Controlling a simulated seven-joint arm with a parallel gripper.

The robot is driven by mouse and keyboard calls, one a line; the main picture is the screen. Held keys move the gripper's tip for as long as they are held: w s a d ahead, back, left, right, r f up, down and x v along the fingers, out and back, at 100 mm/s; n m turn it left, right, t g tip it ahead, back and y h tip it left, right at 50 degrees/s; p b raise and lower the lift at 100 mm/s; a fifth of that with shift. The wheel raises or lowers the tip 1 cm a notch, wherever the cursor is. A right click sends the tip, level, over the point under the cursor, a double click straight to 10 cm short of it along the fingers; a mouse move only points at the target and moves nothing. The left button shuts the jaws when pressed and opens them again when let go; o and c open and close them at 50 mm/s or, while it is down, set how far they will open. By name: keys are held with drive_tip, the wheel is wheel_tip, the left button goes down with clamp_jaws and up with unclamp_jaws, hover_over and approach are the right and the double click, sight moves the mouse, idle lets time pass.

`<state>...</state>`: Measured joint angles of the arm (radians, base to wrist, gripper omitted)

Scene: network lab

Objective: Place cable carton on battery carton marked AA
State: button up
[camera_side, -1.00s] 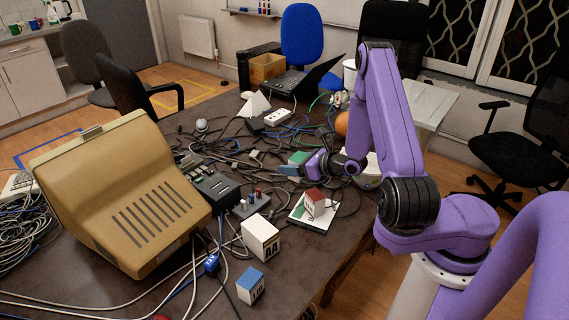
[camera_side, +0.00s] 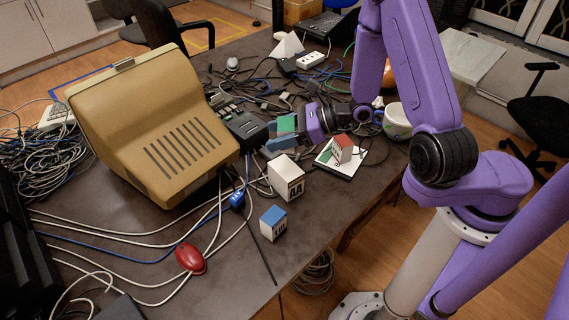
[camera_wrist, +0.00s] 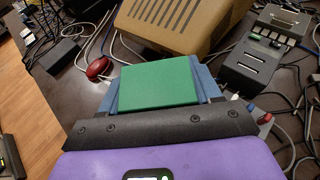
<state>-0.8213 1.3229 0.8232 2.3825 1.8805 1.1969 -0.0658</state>
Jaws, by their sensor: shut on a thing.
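A green-topped carton, seemingly the cable carton, is held between the blue fingers of my gripper (camera_side: 284,137). It shows in the side view (camera_side: 287,123) and fills the middle of the wrist view (camera_wrist: 160,82). My gripper is shut on it, above the table. The white carton with AA-like black marking, seemingly the battery carton (camera_side: 285,178), stands on the table just in front of my gripper in the side view. Its top is bare. My gripper appears higher and behind it; the exact gap is unclear. I cannot make it out in the wrist view.
A blue-topped carton (camera_side: 273,222) stands nearer the camera. A red-topped carton (camera_side: 343,148) stands on a white-and-green board (camera_side: 335,168). A tan monitor (camera_side: 150,125) and a dark device (camera_side: 246,130) are left. A red mouse (camera_side: 190,258) and cables lie around.

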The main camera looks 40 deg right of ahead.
sight(280, 168)
drive_tip(key=shift+f, duration=3.8)
drive_tip(key=shift+f, duration=0.15)
drive_tip(key=o, duration=1.1)
drive_tip(key=shift+o, duration=0.2)
